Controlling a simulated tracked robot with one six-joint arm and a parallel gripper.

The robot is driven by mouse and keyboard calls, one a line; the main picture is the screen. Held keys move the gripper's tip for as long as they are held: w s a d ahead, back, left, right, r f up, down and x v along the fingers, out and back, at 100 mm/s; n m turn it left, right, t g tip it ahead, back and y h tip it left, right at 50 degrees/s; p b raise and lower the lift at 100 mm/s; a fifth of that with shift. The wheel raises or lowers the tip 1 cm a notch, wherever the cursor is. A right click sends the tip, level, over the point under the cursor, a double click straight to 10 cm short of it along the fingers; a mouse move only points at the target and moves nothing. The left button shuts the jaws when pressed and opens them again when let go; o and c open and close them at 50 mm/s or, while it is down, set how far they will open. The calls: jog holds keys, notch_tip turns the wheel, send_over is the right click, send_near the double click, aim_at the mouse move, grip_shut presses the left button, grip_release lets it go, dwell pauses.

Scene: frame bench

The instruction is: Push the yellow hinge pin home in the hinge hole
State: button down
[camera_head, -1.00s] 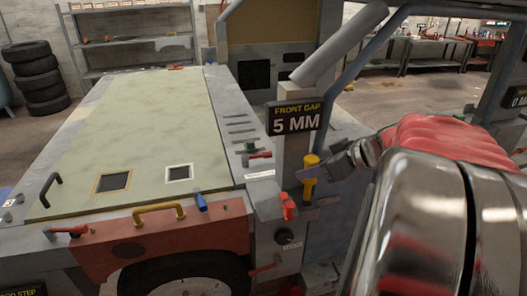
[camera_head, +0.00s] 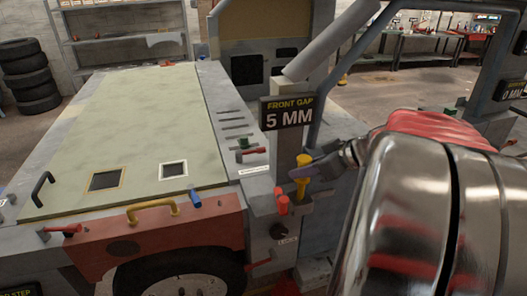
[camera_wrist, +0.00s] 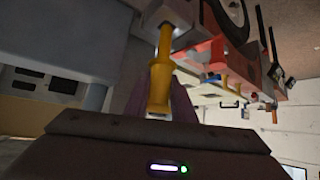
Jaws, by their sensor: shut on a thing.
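The yellow hinge pin (camera_head: 302,172) stands roughly upright at the grey pillar beside the bonnet, wide head up. My gripper (camera_head: 314,172) comes from the right and is shut on its head. In the wrist view, which is upside down, the pin (camera_wrist: 159,85) shows its thick head near the jaws and its thinner shaft running toward a light grey hinge block (camera_wrist: 181,14). The shaft's end meets or passes in front of this block. The hinge hole itself is hidden, so I cannot tell how deep the pin sits.
A "FRONT GAP 5 MM" sign (camera_head: 289,115) hangs above. A diagonal grey bar (camera_head: 330,45) stands above.

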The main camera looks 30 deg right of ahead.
aim_at(302, 188)
jog(key=shift+f, duration=3.15)
dwell(0.4)
jog(key=c, duration=1.4)
grip_release()
jog(key=v, duration=1.3)
jog(key=shift+s+r, duration=0.25)
jog(key=shift+s, duration=0.05)
jog(key=shift+w, duration=0.15)
